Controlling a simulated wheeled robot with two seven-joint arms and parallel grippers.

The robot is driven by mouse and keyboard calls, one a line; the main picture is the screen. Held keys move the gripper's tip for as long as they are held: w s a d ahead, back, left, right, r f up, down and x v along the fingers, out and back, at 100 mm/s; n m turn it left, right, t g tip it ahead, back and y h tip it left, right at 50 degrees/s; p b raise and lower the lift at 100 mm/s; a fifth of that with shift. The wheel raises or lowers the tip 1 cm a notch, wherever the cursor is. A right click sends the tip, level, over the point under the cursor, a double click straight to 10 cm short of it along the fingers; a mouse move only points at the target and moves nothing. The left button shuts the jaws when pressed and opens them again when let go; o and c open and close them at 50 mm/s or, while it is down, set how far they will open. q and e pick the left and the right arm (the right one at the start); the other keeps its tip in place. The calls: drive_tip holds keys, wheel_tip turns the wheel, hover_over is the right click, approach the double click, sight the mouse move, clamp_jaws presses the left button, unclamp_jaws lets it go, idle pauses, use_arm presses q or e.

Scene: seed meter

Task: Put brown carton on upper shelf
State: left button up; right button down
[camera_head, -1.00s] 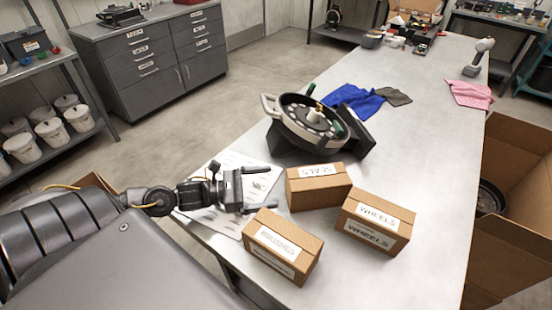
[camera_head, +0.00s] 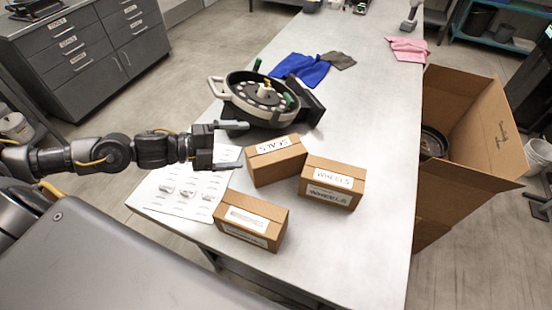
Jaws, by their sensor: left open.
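Three small brown cartons stand apart on the grey workbench (camera_head: 370,120): one labelled SEALS (camera_head: 272,170), one labelled WHEELS (camera_head: 318,198) and a nearer one (camera_head: 246,235) whose label is hard to read. A large open brown carton (camera_head: 480,125) stands beyond the bench's right edge, with a dark round part inside. My left gripper (camera_head: 234,146) is open and empty, just left of the SEALS carton, with its fingers pointing right. Whether it touches that carton I cannot tell. My right gripper is out of view. No upper shelf shows clearly.
A round seed meter (camera_head: 262,94) with a handle sits behind the cartons. A printed sheet (camera_head: 180,190) lies below my left gripper. Blue (camera_head: 302,68) and pink (camera_head: 408,48) cloths lie farther back. The bench front right of the cartons is clear.

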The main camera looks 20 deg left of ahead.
sight(276, 151)
use_arm(q)
drive_tip(key=w+f+n, duration=0.1)
drive_tip(key=n, duration=0.4)
drive_tip(key=d+f+n+y+p, duration=0.1)
drive_tip(key=n, duration=0.5)
drive_tip(key=w+d+f+n, duration=0.1)
drive_tip(key=f+n, duration=0.1)
drive_tip(key=n, duration=0.3)
drive_tip(key=shift+w+d+n+y, duration=0.2)
drive_tip(key=shift+w+n+y, duration=0.1)
drive_tip(key=shift+w+y, duration=0.1)
drive_tip(key=shift+w+d+f, duration=0.15)
drive_tip(key=shift+w+d, duration=0.05)
drive_tip(key=shift+d, duration=0.05)
drive_tip(key=shift+w+d+p, duration=0.2)
drive_tip(key=shift+p, duration=0.35)
drive_tip(key=p+x, duration=0.1)
drive_tip(key=x, duration=0.2)
drive_tip(key=shift+w+d+f+p, duration=0.1)
drive_tip(key=shift+w+d+p, duration=0.15)
drive_tip(key=shift+p, duration=0.15)
drive_tip(key=shift+w+d+f, duration=0.3)
drive_tip(key=shift+s+a, duration=0.1)
drive_tip(key=shift+c, duration=1)
drive_tip(key=c, duration=1.7)
drive_tip(key=shift+c, duration=0.7)
drive_tip(key=shift+r, duration=0.1)
